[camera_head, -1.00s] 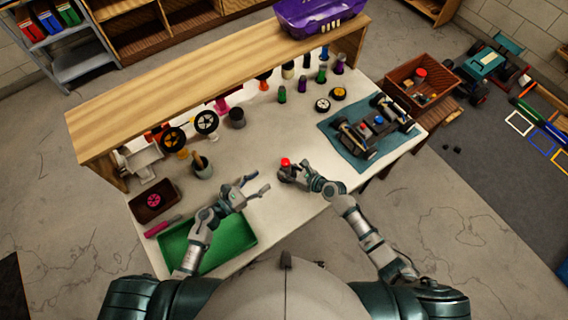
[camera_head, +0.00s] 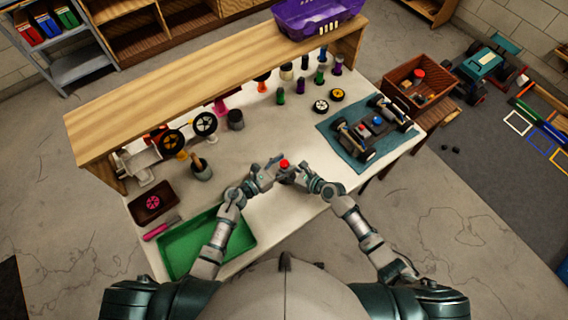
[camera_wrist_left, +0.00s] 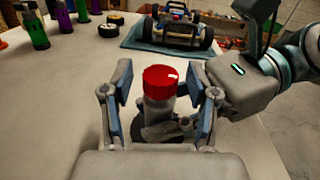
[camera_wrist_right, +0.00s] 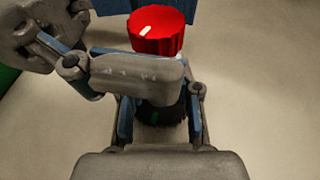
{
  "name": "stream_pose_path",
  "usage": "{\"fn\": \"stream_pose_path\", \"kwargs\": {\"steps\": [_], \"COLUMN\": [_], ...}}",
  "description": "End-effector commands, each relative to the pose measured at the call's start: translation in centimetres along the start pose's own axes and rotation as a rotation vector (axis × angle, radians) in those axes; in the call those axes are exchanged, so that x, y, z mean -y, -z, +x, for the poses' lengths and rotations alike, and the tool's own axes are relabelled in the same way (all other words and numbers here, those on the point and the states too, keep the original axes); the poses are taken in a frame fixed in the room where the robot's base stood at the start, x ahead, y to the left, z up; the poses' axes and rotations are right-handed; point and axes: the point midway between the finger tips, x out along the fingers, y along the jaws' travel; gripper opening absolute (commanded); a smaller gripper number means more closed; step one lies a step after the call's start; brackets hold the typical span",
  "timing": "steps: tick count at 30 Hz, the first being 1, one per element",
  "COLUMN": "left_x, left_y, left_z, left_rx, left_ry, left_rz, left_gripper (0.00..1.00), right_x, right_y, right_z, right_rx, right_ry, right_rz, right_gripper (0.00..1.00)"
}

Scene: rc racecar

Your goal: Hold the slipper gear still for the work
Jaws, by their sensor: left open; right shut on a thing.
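A red ribbed cap (camera_head: 284,163) sits on a grey upright cylinder (camera_wrist_left: 159,110) with a dark round lower part (camera_wrist_right: 160,118). I take this assembly as the slipper gear; its teeth cannot be made out. My right gripper (camera_wrist_right: 160,120) is shut on the dark lower part. My left gripper (camera_wrist_left: 160,98) is open, with one finger on each side of the cylinder below the red cap, apart from it in the left wrist view. In the right wrist view a left gripper finger crosses in front and hides part of the cylinder.
The car chassis (camera_head: 368,137) lies on a blue mat (camera_head: 333,134) to the right. An empty green tray (camera_head: 180,250) lies to the left, near a pink-handled tool (camera_head: 160,228). Bottles and wheels stand behind along the wooden shelf (camera_head: 180,85).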

Motion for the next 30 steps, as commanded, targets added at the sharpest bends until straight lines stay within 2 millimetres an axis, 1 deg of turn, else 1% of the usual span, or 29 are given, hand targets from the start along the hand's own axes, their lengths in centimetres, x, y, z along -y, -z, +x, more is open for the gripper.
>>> {"fn": "stream_pose_path", "kwargs": {"steps": [1,2,3,5,6,9,14,24,30], "left_x": [0.02,0.02,0.02,0.02,0.02,0.02,0.09,0.13,0.04], "left_y": [-0.02,-0.02,-0.03,-0.03,-0.03,-0.03,-0.01,0.00,0.00], "left_z": [0.02,0.01,0.01,0.01,0.00,0.00,0.01,0.01,-0.02], "left_rx": [0.000,0.000,0.000,0.001,0.001,0.001,0.001,0.000,0.000], "left_ry": [0.000,0.000,0.000,0.000,0.000,0.000,-0.019,-0.251,-0.272], "left_rz": [0.000,0.000,0.000,0.000,0.000,0.000,0.000,-0.005,-0.004], "left_gripper": [0.59,0.57,0.47,0.32,0.22,0.00,0.00,0.00,0.00], "right_x": [0.03,0.04,0.04,0.04,0.04,0.04,0.03,0.00,0.02], "right_y": [-0.02,-0.02,-0.02,-0.02,-0.02,-0.02,-0.01,-0.03,-0.03], "right_z": [-0.02,-0.02,-0.02,-0.02,-0.02,-0.02,-0.02,-0.01,0.01], "right_rx": [0.000,0.001,0.000,0.000,0.000,0.000,0.000,0.001,0.001], "right_ry": [0.001,0.001,0.001,0.001,0.001,0.001,0.000,0.000,0.000], "right_rz": [0.000,0.000,0.000,0.000,0.000,0.000,0.000,-0.001,0.000], "right_gripper": [0.00,0.00,0.00,0.00,0.00,0.00,0.00,0.00,0.00]}}
